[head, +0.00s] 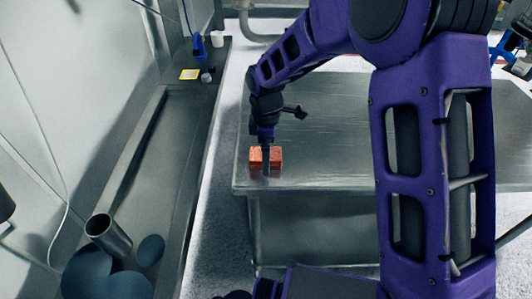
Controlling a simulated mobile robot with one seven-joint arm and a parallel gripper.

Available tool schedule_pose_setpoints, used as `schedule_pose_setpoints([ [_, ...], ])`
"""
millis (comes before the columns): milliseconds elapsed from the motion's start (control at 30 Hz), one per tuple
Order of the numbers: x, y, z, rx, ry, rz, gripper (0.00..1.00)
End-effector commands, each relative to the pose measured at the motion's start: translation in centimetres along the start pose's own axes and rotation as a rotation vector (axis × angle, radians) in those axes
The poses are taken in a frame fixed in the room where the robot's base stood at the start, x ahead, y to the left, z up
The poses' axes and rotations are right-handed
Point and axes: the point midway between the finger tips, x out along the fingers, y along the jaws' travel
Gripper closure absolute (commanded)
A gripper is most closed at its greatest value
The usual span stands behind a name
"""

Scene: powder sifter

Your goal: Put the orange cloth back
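The orange cloth (276,157) is a small folded block at the front left corner of the metal table (330,120). My gripper (266,168) points down at the cloth, and a dark finger passes in front of its middle. Orange shows on both sides of the finger. I cannot tell whether the fingers are closed on the cloth or whether it is lifted off the table top. The far finger is hidden.
A long metal trough (135,165) runs along the left wall. A metal cup (108,234) and dark round pieces stand at lower left. A blue tool (198,46), a white cup (217,39) and a yellow item (190,74) sit at the trough's far end.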

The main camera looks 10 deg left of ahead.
Motion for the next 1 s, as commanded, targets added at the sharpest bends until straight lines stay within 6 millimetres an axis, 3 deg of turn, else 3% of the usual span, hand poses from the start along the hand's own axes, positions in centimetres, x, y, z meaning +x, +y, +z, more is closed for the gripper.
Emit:
schedule_pose_setpoints([
  [267, -1.0, 0.1, 0.0, 0.0, 0.001, 0.003, 0.02],
  [700, -9.8, 0.1, 0.0, 0.001, 0.0, 0.004, 0.02],
  [1000, -12.3, 0.0, 0.0, 0.0, -0.001, 0.0, 0.02],
])
